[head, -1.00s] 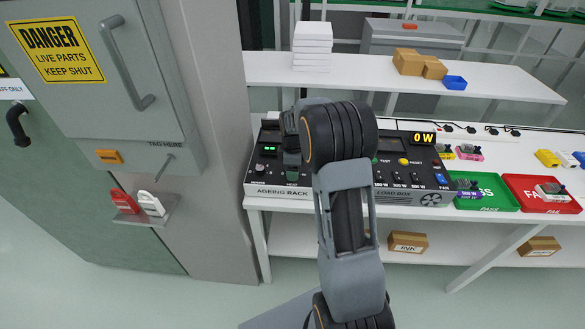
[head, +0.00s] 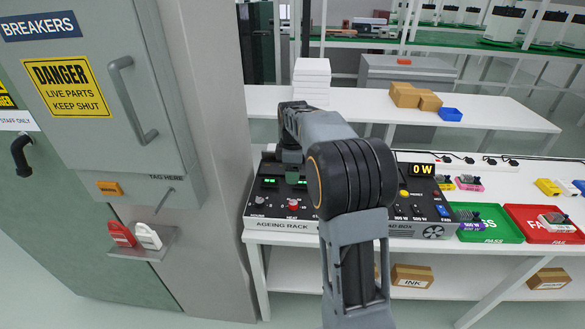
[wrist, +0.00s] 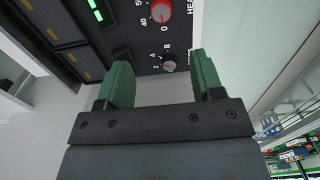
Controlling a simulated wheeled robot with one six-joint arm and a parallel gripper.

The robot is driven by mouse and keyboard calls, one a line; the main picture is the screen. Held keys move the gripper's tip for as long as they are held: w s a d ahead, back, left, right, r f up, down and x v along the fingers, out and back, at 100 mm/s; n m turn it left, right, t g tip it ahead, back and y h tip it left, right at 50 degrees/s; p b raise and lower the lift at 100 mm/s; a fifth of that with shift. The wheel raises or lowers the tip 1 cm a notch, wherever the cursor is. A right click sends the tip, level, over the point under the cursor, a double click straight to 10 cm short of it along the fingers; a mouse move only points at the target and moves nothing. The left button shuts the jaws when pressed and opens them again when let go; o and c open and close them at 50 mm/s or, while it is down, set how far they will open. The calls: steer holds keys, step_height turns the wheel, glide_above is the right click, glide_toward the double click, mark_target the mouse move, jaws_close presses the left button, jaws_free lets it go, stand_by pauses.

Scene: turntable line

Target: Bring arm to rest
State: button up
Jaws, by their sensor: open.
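My arm reaches up the middle of the head view, with its thick black joint in front of the ageing rack (head: 262,222) and part of the load box (head: 405,229). In the head view my gripper is mostly hidden behind the arm. In the wrist view my gripper (wrist: 160,72) is open, with two green finger pads apart and nothing between them. It hangs near the front of the ageing rack's panel, where a red knob (wrist: 161,12) and a grey knob (wrist: 169,66) show beyond the fingers. Whether it touches the panel I cannot tell.
A grey breaker cabinet (head: 150,120) stands close on the left, with red and white tags (head: 148,236) on a small shelf. Right of the load box lie a green tray (head: 480,232) and a red tray (head: 520,220). Cardboard boxes (head: 410,276) sit below.

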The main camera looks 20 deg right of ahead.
steer(key=shift+r, duration=0.5)
steer(key=s+a+m+t, duration=0.1)
steer(key=s+a+m, duration=0.2)
steer(key=s, duration=0.4)
steer(key=s+a+m+t, duration=0.1)
steer(key=s+a+m, duration=0.3)
steer(key=s, duration=0.4)
steer(key=s+a+f+m+t, duration=0.1)
steer(key=s+a+m, duration=0.3)
steer(key=s, duration=0.3)
steer(key=shift+s+m+t, duration=0.15)
steer(key=shift+m+t, duration=0.15)
steer(key=shift+m, duration=0.2)
